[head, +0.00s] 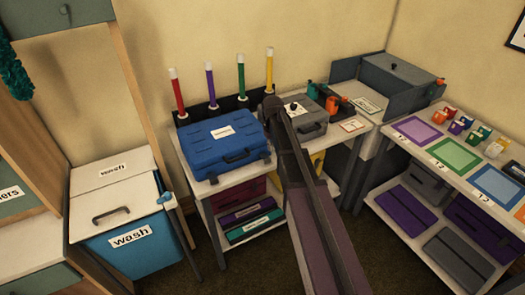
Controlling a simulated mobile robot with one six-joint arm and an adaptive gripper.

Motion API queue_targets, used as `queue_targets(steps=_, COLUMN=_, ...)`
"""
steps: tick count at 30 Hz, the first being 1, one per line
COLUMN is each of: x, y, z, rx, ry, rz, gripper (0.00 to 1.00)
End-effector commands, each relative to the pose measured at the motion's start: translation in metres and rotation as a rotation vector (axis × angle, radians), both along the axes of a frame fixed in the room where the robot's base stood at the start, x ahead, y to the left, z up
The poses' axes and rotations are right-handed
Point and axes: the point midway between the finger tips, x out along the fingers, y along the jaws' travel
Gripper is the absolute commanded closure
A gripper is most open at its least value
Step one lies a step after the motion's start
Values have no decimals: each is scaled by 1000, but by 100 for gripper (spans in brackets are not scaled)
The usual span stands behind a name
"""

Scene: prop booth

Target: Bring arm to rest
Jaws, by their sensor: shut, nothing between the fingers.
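My arm rises from the bottom of the head view, right of centre, and reaches up in front of the middle table. Its far end shows as a dark rounded joint over the back of that table, beside a blue case. I make out no fingers there, so my gripper is not in view. The arm hides part of the table's front and of the shelf below it.
The middle table (203,192) holds the blue case (222,143), a grey box (310,127) and several coloured sticks behind. A "wash" bin (130,240) stands left. A side table (462,178) with coloured mats stands right. Carpet is clear between.

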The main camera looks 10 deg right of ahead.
Motion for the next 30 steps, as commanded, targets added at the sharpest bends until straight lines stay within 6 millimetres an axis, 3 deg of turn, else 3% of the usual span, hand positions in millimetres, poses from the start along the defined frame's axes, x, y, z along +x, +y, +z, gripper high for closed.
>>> queue_targets(steps=8, x=-2, y=0, z=-1, rx=0, ry=0, rz=-2, gripper=100)
queue_targets(steps=14, x=-27, y=3, z=-1, rx=0, ry=0, rz=-28, gripper=100)
queue_targets(steps=17, x=-53, y=5, z=-1, rx=0, ry=0, rz=-58, gripper=100)
queue_targets(steps=30, x=-199, y=16, z=-1, rx=-1, ry=1, rz=-251, gripper=100)
